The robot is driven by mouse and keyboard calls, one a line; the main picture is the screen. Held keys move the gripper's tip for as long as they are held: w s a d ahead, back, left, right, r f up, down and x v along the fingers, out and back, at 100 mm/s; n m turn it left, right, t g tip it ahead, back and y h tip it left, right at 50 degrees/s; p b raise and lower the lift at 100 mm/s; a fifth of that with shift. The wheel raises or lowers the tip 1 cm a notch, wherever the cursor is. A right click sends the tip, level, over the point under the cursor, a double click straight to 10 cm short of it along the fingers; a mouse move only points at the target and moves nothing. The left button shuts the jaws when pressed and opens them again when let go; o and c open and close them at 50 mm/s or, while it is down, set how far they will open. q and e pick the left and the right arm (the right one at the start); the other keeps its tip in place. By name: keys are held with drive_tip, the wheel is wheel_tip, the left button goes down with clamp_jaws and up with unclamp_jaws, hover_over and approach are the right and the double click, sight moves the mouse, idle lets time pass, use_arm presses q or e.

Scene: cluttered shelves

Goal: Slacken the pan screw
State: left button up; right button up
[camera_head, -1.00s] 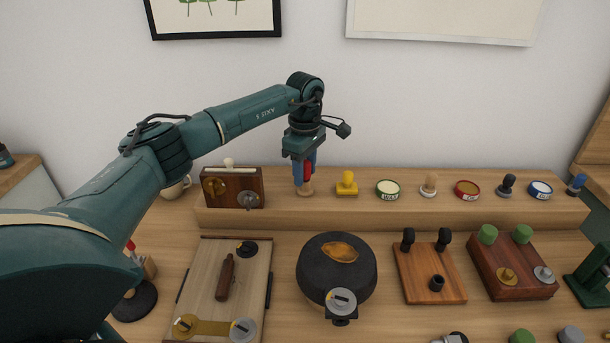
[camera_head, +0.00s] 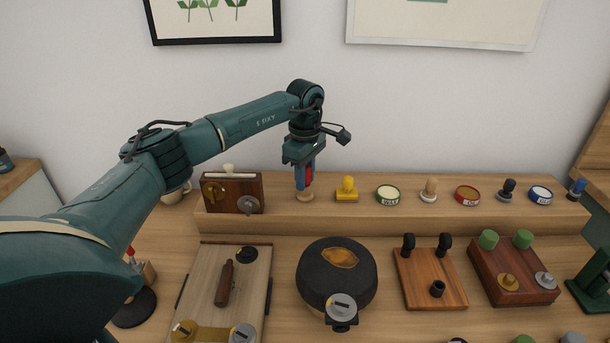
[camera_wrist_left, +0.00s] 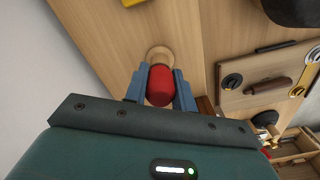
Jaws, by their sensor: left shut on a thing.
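My left gripper (camera_head: 305,178) points down at the back shelf. Its blue fingers are shut on a red handle (camera_wrist_left: 160,86), which stands upright over a round wooden base (camera_head: 305,196). A round black pan-like body (camera_head: 328,272) with an amber patch on top sits on the table, right of and nearer than the gripper. A grey slotted disc (camera_head: 341,306), which looks like its screw, is at its front edge, apart from the gripper. My right gripper is not in view.
The back shelf (camera_head: 400,213) also holds a dark wooden box (camera_head: 218,190), a yellow stamp (camera_head: 347,190) and several tins. A board with slotted discs (camera_head: 240,280), a block with black posts (camera_head: 420,285) and a red-brown block (camera_head: 510,285) flank the black body.

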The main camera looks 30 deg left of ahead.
use_arm(q)
drive_tip(key=shift+r+p, duration=2)
drive_tip(key=shift+r, duration=0.6)
drive_tip(key=o, duration=0.5)
drive_tip(key=c, duration=0.5)
